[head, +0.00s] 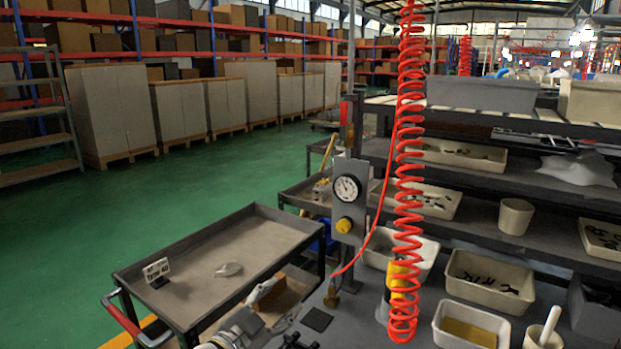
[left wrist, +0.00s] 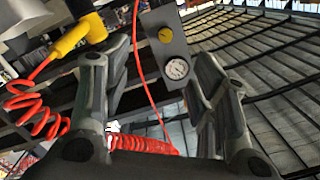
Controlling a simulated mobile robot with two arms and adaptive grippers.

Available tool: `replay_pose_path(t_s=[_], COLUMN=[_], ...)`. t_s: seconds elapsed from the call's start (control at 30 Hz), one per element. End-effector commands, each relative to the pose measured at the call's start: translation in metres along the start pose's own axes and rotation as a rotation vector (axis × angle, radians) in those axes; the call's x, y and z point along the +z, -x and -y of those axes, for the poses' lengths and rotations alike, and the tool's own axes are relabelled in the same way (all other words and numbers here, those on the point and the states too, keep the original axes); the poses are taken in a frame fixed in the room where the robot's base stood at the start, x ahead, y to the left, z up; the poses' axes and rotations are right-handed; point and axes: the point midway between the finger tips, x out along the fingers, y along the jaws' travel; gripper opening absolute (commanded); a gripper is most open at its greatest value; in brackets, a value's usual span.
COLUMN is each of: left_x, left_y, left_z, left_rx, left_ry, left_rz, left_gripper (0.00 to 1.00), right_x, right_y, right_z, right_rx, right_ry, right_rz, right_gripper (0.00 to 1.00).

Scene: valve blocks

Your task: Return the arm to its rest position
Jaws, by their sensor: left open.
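My left gripper (head: 290,327) is low in the head view, at the bottom edge between the grey cart and the workbench. In the left wrist view my left gripper (left wrist: 160,80) has its two fingers wide apart with nothing held between them. Beyond the fingers is the grey valve panel (head: 349,185) with a round white gauge (head: 347,188) and a yellow knob (head: 344,225). The gauge also shows in the left wrist view (left wrist: 176,68), apart from the fingers. My right gripper is in neither view.
A red coiled hose (head: 409,140) hangs over the workbench, with a yellow fitting (head: 400,283) near its lower end. Several bins, one a white bin (head: 438,334), stand to the right. The grey cart (head: 270,218) is at left, with open green floor (head: 60,250) beyond.

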Motion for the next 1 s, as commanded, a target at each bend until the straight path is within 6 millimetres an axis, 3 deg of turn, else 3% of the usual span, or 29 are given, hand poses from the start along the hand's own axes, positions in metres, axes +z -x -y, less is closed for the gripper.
replay_pose_path(t_s=[0.27, 0.43, 0.57, 0.7, 1.0], left_x=[0.035, 0.070, 0.107, 0.138, 0.166], left_y=[0.031, 0.070, 0.127, 0.195, 0.309], left_z=[-0.037, -0.069, -0.100, -0.128, -0.166], left_rx=[0.014, 0.023, 0.026, 0.022, 0.016], left_ry=[0.123, 0.239, 0.364, 0.483, 0.637], left_rz=[0.160, 0.331, 0.537, 0.761, 1.100], left_gripper=[0.54, 0.54, 0.54, 0.54, 0.54], right_x=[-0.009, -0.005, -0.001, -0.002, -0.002], right_y=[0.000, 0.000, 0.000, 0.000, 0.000], right_z=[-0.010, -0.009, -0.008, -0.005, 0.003], right_rx=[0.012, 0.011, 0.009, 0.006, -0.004], right_ry=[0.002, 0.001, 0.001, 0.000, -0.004], right_rz=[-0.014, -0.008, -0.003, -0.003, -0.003], right_gripper=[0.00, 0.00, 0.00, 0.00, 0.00])
